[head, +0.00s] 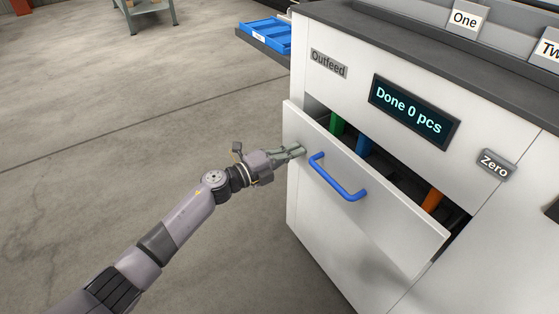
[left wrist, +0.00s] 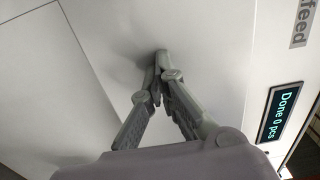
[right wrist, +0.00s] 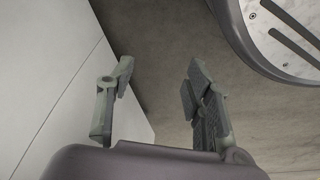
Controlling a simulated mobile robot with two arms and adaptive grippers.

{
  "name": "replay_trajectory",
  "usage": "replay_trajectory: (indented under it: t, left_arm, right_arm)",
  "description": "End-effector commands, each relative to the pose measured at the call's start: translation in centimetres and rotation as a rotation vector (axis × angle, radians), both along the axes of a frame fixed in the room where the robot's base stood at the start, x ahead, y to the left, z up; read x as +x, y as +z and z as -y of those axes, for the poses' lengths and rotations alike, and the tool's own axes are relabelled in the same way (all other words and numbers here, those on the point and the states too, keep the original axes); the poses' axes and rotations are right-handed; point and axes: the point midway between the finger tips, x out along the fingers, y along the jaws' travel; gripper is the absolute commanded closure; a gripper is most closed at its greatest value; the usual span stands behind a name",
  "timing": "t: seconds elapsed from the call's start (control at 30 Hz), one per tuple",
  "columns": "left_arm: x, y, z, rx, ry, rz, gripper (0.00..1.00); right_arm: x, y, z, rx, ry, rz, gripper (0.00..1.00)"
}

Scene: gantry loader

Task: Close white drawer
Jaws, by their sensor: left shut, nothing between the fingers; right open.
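The white drawer (head: 385,215) with a blue handle (head: 338,180) stands partly open from the white cabinet (head: 320,255). Green, blue and orange items show inside it through the gap. My left gripper (head: 300,150) is shut and empty, with its fingertips at the drawer front's left part, left of the handle. In the left wrist view the shut fingertips (left wrist: 160,65) are at a white surface; contact is hard to tell. My right gripper (right wrist: 155,85) is open and empty in the right wrist view, beside a white panel (right wrist: 50,70). It is not in the head view.
A display (head: 413,111) reads "Done 0 pcs" above the drawer, with an "Outfeed" label (head: 328,64) and a "Zero" label (head: 494,165) beside it. Blue trays (head: 268,36) sit on a side shelf. The floor (head: 110,130) at left is clear.

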Motion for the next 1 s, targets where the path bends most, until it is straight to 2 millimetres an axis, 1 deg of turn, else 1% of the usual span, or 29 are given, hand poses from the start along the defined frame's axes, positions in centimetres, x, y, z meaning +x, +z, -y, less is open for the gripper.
replay_trajectory:
  t: [0.03,0.2,0.4,0.5,0.7,1.0]
  left_arm:
    - [0.6,-0.2,0.9,-0.001,-0.001,0.002,1.00]
    - [2.2,-0.2,3.1,-0.001,-0.001,0.002,1.00]
    - [3.6,-0.2,5.0,-0.001,0.000,0.000,1.00]
    - [4.1,-0.2,5.6,-0.001,0.000,0.000,1.00]
    - [4.6,-0.1,6.2,0.000,0.001,0.000,1.00]
    - [4.7,0.2,6.4,-0.002,0.002,0.002,1.00]
  right_arm:
    - [0.5,0.7,0.0,0.000,-0.001,0.010,0.53]
    - [1.5,3.9,0.0,0.001,-0.005,0.028,0.53]
    - [2.0,7.4,0.0,0.001,-0.009,0.045,0.53]
    - [2.1,8.7,0.0,0.002,-0.010,0.051,0.53]
    - [2.1,10.1,0.1,0.001,-0.011,0.056,0.53]
    - [2.1,10.4,0.1,0.001,-0.012,0.057,0.53]
